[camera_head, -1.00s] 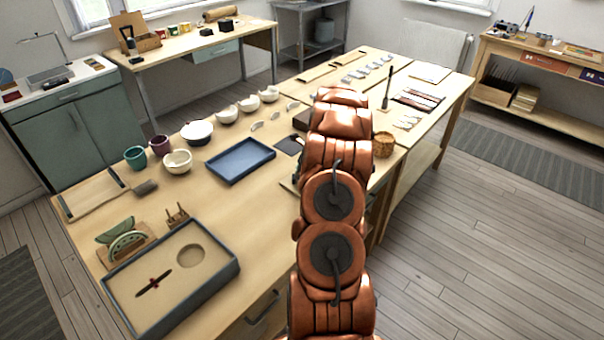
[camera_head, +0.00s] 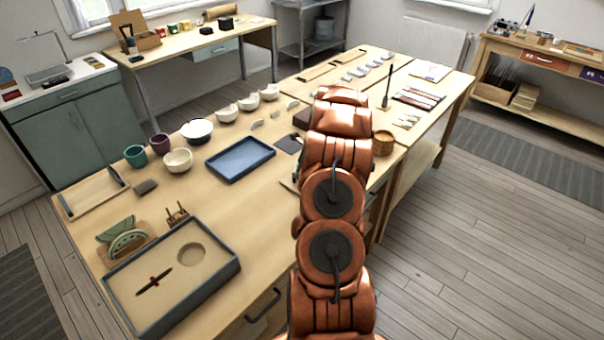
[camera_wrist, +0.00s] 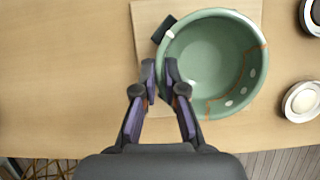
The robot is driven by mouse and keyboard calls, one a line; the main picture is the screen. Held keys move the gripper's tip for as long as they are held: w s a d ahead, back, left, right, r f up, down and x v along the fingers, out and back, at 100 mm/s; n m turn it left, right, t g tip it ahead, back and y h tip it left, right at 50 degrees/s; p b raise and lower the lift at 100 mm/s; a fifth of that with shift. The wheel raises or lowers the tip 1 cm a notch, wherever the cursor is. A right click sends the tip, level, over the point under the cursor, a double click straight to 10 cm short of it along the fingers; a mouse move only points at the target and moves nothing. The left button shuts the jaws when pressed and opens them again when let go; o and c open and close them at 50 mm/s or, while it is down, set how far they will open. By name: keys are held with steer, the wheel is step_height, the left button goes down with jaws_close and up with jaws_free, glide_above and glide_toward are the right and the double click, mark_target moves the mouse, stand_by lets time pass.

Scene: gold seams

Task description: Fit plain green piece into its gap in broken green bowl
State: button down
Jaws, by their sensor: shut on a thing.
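The broken green bowl (camera_wrist: 215,62) sits open side up on a pale board in the wrist view, right of and beyond my gripper. Gold seams run down its right and near walls, and pale patches show on its wall. My gripper (camera_wrist: 160,68) is at the bowl's left near rim, its two fingers close together and shut on a thin thing. That is likely the plain green piece, but the fingers hide almost all of it. I cannot tell whether it touches the bowl or sits in a gap. In the head view my arm hides the gripper and bowl.
A dark block (camera_wrist: 163,28) lies against the bowl's upper left. Two small round dishes, a pale one (camera_wrist: 302,101) and a dark-rimmed one (camera_wrist: 312,14), stand at the right. The head view shows a blue tray (camera_head: 240,158) and several bowls left of my arm.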

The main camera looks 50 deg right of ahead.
steer(key=c, duration=0.7)
jaws_free()
stand_by(0.3)
steer(key=shift+r, duration=0.1)
steer(key=shift+r, duration=2.9)
